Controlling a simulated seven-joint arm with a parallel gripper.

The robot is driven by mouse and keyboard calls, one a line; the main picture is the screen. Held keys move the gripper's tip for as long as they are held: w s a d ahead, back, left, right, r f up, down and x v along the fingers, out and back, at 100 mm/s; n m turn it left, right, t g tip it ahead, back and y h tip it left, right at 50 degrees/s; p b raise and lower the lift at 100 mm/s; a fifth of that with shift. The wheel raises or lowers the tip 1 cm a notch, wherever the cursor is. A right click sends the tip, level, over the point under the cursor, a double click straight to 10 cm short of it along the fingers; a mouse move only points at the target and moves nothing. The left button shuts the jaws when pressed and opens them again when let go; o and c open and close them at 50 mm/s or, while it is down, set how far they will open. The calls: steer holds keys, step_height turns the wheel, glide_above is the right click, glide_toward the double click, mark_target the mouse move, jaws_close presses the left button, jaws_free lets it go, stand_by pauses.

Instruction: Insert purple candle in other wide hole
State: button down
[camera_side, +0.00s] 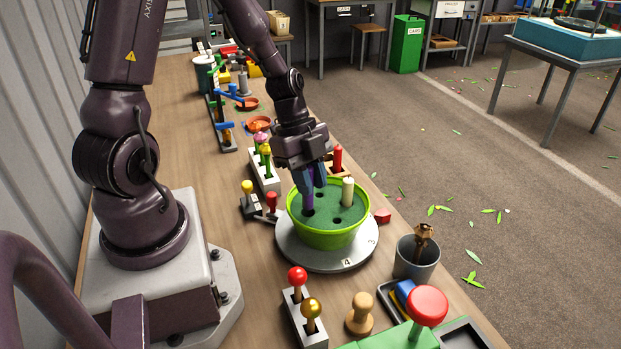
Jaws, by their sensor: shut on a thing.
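The purple candle (308,199) stands upright at the left side of the green foam in the lime-green bowl (325,238). Its lower end meets the foam; I cannot tell how deep it sits in a hole. My gripper (313,180) is above the bowl, pointing down, shut on the candle's upper part. A cream candle (347,191) stands in the foam at the right. Dark holes show in the foam, one near the front (337,221) and one toward the back (320,195). The bowl rests on a grey round turntable (290,247).
A red candle (338,157) stands behind the bowl. A grey cup (416,260) stands front right. Racks with red and yellow knobs stand left and in front. The table's right edge is close to the turntable.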

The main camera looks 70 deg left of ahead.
mark_target(311, 204)
steer(key=shift+f, duration=2.3)
steer(key=c, duration=0.9)
jaws_free()
steer(key=v, duration=1.3)
